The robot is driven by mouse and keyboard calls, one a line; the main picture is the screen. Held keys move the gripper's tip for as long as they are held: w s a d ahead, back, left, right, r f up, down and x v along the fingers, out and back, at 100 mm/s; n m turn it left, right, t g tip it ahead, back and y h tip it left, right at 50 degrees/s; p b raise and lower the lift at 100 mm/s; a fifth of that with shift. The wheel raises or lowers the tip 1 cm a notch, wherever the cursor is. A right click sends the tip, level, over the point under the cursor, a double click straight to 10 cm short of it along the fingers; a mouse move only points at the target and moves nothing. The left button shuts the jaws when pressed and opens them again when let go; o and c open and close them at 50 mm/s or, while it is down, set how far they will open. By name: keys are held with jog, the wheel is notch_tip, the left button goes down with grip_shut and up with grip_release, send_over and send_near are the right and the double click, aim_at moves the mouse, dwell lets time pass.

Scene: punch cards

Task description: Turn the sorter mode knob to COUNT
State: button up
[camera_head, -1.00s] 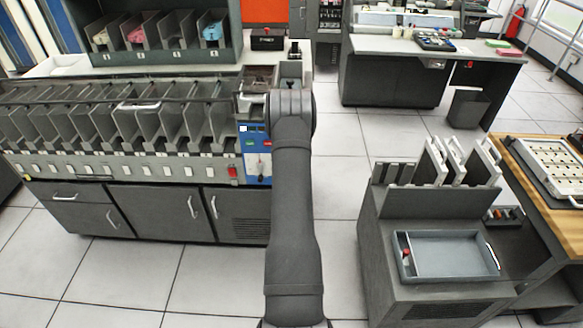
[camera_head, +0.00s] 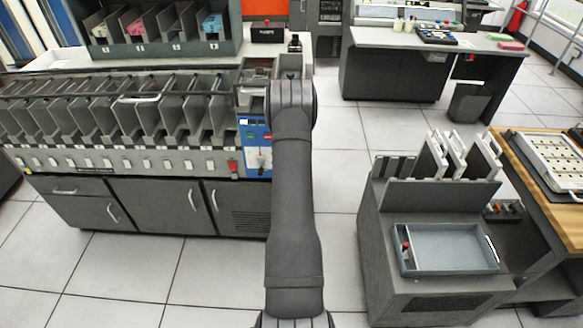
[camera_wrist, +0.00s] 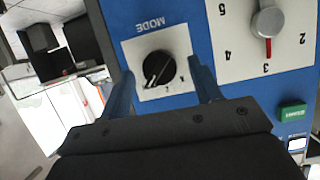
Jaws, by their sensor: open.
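The mode knob (camera_wrist: 159,69) is a round black knob on a white plate marked MODE, which appears upside down in the wrist view. Its light pointer mark is toward the lower left in that view. The small position marks around it are too small to read, and I cannot make out COUNT. My gripper (camera_wrist: 161,68) is open, with one blue finger on each side of the knob. I cannot tell if either finger touches it. In the head view, my arm hides the gripper and the knob; part of the sorter's blue panel (camera_head: 252,133) shows.
A second dial (camera_wrist: 267,22) with numbers and a red pointer is beside the mode plate, with a green button (camera_wrist: 292,116) below. The sorter's pockets (camera_head: 110,125) extend left. A grey cart with a tray (camera_head: 447,268) stands right, with open floor between.

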jog(key=v, duration=1.7)
jog(key=shift+w, duration=0.2)
jog(key=x, duration=1.7)
jog(key=shift+f, duration=0.1)
jog(key=v, duration=1.7)
jog(key=w+f+n+t+h, duration=0.1)
jog(key=w+f+n+h, duration=0.2)
jog(key=w+n, duration=0.3)
jog(key=w+f+n+t+h, duration=0.1)
jog(key=w+f+n+h, duration=0.2)
jog(key=w, duration=0.7)
jog(key=shift+a+f+n, duration=0.45)
jog(key=shift+f+n, duration=0.15)
jog(key=shift+n, duration=0.8)
